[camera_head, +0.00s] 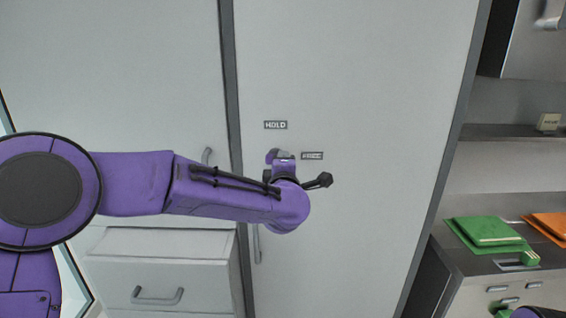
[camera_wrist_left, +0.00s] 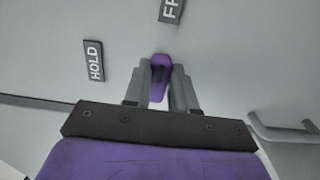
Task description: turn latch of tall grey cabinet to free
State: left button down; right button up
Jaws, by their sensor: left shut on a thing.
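The tall grey cabinet's door (camera_head: 350,80) fills the middle of the head view. Its small purple latch (camera_wrist_left: 160,66) is between the fingers of my left gripper (camera_wrist_left: 168,92), which is shut on it. In the wrist view the latch's long side runs up the picture, roughly toward the FREE label (camera_wrist_left: 171,10); the HOLD label (camera_wrist_left: 95,60) is to its left. In the head view the HOLD label (camera_head: 275,125) is above the latch and the FREE label (camera_head: 312,156) is to its right. My left wrist partly hides the latch there. My right gripper is not in view.
A door handle (camera_head: 257,245) hangs below my left wrist; it also shows in the wrist view (camera_wrist_left: 282,132). A drawer unit (camera_head: 160,270) stands at lower left. At right, a counter (camera_head: 470,262) holds green (camera_head: 488,231) and orange (camera_head: 552,224) items.

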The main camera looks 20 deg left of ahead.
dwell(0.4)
pick_arm(q)
jog(key=c, duration=0.9)
grip_release()
jog(key=b+v, duration=0.4)
jog(key=v, duration=0.6)
jog(key=shift+s+d, duration=0.1)
jog(key=shift+s, duration=0.15)
